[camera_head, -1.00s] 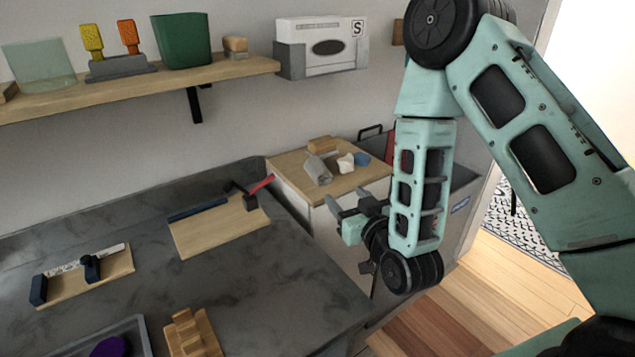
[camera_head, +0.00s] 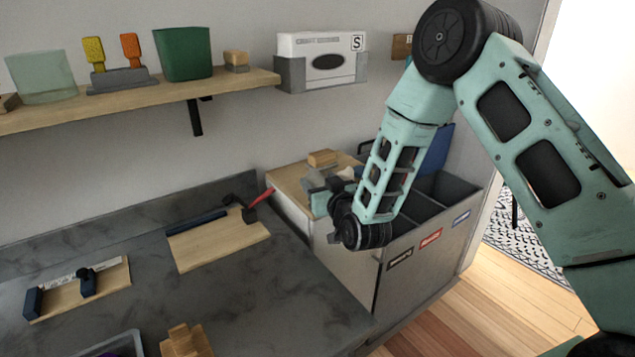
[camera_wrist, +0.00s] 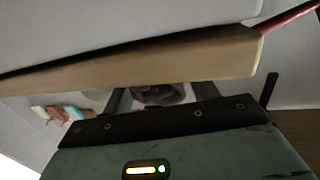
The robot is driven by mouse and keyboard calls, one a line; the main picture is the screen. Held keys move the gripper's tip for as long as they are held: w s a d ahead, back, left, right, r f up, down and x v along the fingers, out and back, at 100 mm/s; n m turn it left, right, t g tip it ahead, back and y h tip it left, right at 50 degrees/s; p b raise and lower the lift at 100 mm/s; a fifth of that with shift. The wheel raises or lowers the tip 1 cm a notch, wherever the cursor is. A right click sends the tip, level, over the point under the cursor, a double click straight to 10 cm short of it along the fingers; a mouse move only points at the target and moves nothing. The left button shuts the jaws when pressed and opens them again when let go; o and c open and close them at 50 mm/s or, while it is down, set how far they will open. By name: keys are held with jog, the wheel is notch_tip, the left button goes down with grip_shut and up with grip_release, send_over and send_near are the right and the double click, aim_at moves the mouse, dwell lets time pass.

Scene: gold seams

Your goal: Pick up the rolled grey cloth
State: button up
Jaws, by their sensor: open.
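The rolled grey cloth (camera_head: 313,179) lies on the wooden top of the small cabinet (camera_head: 287,178), partly hidden behind my gripper. My gripper (camera_head: 322,197) is open at the front edge of that top, very close to the cloth; the head view does not show whether they touch. In the wrist view my gripper (camera_wrist: 162,98) has its two fingers apart, with a dark grey rounded shape, seemingly the cloth (camera_wrist: 160,94), showing between them. Nothing is visibly gripped.
A wooden block (camera_head: 322,158) sits behind the cloth, and a pale object (camera_head: 347,173) is beside it, partly hidden. Labelled bins (camera_head: 430,215) stand right of the cabinet. A hammer (camera_head: 249,214) lies on the worktop board (camera_head: 215,245). The wall shelf (camera_head: 140,100) is above.

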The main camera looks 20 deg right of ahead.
jog(key=shift+w+a, duration=0.1)
jog(key=shift+w, duration=0.8)
jog(key=shift+c, duration=0.2)
jog(key=c, duration=0.7)
